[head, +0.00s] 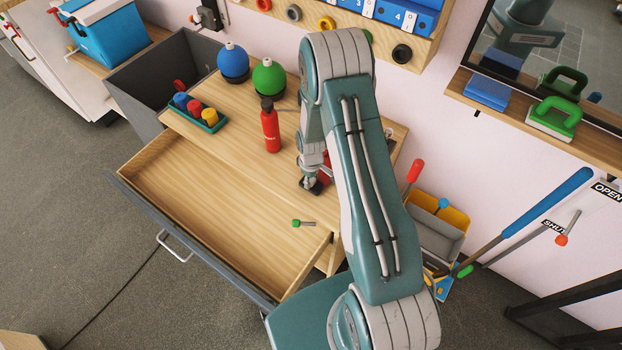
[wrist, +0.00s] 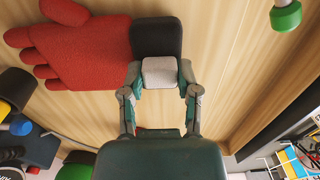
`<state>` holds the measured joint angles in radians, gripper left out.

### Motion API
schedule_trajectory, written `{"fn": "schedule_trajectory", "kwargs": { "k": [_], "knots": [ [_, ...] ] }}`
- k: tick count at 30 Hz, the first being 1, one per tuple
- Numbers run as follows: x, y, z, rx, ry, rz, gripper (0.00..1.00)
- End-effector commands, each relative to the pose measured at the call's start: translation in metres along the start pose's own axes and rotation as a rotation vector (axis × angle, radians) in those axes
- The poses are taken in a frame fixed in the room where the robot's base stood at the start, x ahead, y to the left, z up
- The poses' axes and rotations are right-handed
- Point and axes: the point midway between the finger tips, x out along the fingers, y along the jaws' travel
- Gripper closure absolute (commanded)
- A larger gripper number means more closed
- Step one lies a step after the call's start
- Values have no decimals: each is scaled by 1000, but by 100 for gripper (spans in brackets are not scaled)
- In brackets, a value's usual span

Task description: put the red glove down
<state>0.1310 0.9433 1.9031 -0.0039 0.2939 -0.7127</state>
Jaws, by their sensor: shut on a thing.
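The red glove (wrist: 82,50) shows large in the wrist view, fingers to the left and a black cuff with a pale grey block to the right. My gripper (wrist: 160,78) is shut on the glove at this cuff end, one finger on each side of the grey block. In the head view my gripper (head: 311,178) is low over the wooden top, and a small red part of the glove (head: 325,171) shows beside it; my arm hides the rest. The glove is at or close above the wood; I cannot tell whether it touches.
The wooden top (head: 240,150) holds a red bottle (head: 271,128), a blue ball-shaped object (head: 233,62), a green one (head: 268,77) and a tray of colored pieces (head: 207,122). An open, empty drawer (head: 215,215) lies in front.

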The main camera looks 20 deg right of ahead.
Motion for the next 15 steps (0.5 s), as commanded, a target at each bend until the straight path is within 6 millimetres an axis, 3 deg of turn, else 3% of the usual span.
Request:
{"fn": "schedule_trajectory", "kwargs": {
  "k": [3, 4, 6, 15],
  "knots": [
    [1, 0, 0, 0, 0, 0, 100],
    [1, 0, 0, 0, 0, 0, 49],
    [1, 0, 0, 0, 0, 0, 24],
    [1, 0, 0, 0, 0, 0, 24]
  ]
}}
